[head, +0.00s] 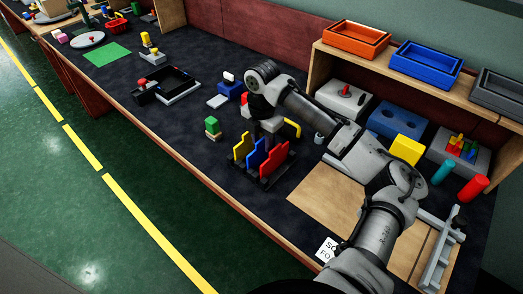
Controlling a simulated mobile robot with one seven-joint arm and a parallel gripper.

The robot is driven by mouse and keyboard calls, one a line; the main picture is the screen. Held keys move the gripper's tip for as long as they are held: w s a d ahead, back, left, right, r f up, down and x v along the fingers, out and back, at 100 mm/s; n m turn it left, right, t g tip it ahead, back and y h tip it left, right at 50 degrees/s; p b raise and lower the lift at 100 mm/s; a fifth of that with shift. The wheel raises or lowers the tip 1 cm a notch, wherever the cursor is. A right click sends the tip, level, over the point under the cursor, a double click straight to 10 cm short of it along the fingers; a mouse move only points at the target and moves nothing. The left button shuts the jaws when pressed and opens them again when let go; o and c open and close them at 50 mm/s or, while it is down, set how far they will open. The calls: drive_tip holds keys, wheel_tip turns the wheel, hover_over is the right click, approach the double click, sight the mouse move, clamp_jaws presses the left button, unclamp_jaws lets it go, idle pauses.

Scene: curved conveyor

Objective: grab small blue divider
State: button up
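A small blue divider (257,154) stands in a black rack (268,183), between a yellow divider (243,146) and a red divider (273,161). My gripper (266,139) is over the rack, close above and behind the blue divider. Its fingers are small and partly hidden, so I cannot tell whether they are open or touch the divider.
A green and tan block stack (212,128) stands left of the rack. A blue block (229,90) and a black tray (170,84) are farther back. A wooden board (325,200) lies to the right, below my arm. A shelf with orange (356,40) and blue (427,62) bins stands behind.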

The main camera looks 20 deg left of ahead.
sight(262, 145)
wheel_tip(262, 145, down, 5)
drive_tip(key=shift+f+p, duration=0.1)
drive_tip(key=shift+p, duration=0.65)
drive_tip(key=shift+c, duration=0.4)
clamp_jaws()
